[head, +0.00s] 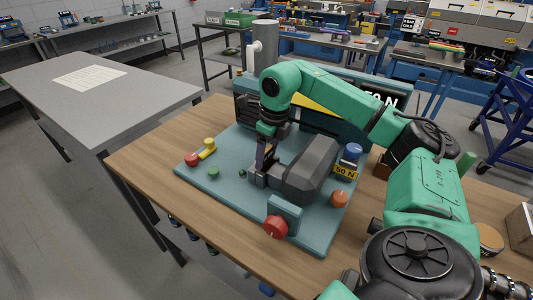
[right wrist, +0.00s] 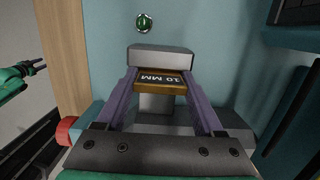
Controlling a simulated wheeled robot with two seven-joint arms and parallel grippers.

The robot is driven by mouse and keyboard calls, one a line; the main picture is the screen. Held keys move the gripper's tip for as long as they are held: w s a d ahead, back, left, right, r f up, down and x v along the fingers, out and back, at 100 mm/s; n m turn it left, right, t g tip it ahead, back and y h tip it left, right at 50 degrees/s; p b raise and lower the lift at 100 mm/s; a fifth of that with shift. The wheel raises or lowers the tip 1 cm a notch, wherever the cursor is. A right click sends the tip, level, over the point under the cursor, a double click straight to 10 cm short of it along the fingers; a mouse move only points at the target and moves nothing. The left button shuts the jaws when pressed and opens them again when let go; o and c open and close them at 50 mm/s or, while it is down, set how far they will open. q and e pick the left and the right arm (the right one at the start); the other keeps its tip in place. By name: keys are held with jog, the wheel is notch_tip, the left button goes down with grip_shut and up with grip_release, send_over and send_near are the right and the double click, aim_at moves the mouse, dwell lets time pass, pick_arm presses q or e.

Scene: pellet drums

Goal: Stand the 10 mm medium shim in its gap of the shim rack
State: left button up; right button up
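The 10 mm medium shim, a brown-gold block marked "10 MM" (right wrist: 162,82), shows in the right wrist view between the purple fingers of my right gripper (right wrist: 160,88). The fingers lie against its two ends. Pale grey blocks (right wrist: 160,57) show just beyond and below the shim; I cannot tell whether it touches them. In the head view my right gripper (head: 263,163) points down at the left end of a dark grey clamp-like device (head: 310,172) on a teal plate. The shim is not clear there. I cannot make out the shim rack.
The teal plate (head: 228,155) carries a red knob (head: 276,227), an orange knob (head: 339,198), a blue-topped post (head: 352,151) and small green buttons (head: 213,172). Bare wooden bench (head: 140,153) lies to its left. A grey table (head: 120,110) stands farther left.

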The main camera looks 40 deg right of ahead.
jog(key=shift+r, duration=0.1)
grip_shut()
jog(key=shift+r+p, duration=3.2)
jog(key=shift+r, duration=0.3)
